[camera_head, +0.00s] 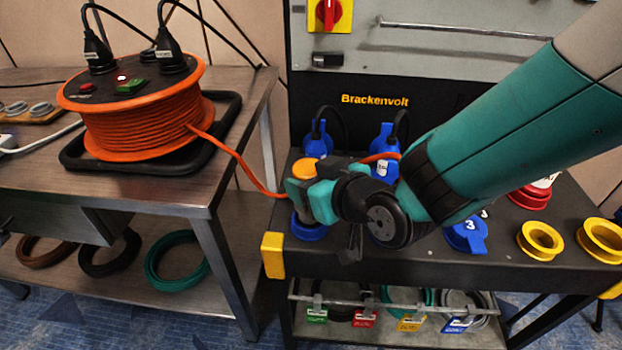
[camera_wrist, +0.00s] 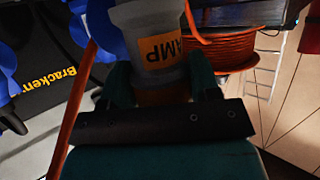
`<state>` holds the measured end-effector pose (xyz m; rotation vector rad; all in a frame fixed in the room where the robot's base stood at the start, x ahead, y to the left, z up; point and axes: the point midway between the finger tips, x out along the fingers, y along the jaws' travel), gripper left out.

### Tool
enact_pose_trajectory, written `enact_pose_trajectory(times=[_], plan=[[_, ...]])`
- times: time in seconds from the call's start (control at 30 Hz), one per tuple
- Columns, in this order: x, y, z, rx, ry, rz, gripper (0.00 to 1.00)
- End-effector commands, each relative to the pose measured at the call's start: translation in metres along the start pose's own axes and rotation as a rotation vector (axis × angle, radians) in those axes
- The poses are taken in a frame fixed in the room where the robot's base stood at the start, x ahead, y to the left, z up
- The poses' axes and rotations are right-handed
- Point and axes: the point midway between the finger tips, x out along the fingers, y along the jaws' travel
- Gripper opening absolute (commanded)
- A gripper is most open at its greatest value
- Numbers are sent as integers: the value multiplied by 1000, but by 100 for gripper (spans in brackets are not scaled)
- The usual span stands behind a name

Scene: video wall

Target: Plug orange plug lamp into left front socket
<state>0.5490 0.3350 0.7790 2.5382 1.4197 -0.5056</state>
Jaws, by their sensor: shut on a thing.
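The orange plug lamp (camera_wrist: 150,50) has a grey body and an orange label with letters ending in "AMP". Its orange top (camera_head: 306,168) shows in the head view. My gripper (camera_head: 312,198) is shut around its body, one finger on each side, as the wrist view also shows (camera_wrist: 160,82). The plug stands roughly upright over the blue left front socket (camera_head: 308,230). Its lower end overlaps the socket in the picture; I cannot tell if it is seated. My wrist hides the panel to the right.
Two blue plugs (camera_head: 318,137) (camera_head: 384,142) stand at the back of the panel. A lidded blue socket (camera_head: 467,236) marked 3 and yellow sockets (camera_head: 541,241) lie right. An orange cable (camera_head: 238,160) runs from the reel (camera_head: 140,120) past my gripper.

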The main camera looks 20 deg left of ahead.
Motion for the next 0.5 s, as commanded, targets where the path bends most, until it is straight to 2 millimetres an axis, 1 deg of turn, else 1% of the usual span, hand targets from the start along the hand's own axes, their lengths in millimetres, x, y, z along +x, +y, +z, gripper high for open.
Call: enact_pose_trajectory(times=[0.5], plan=[[4, 0, 9, 0, 1, 0, 24]])
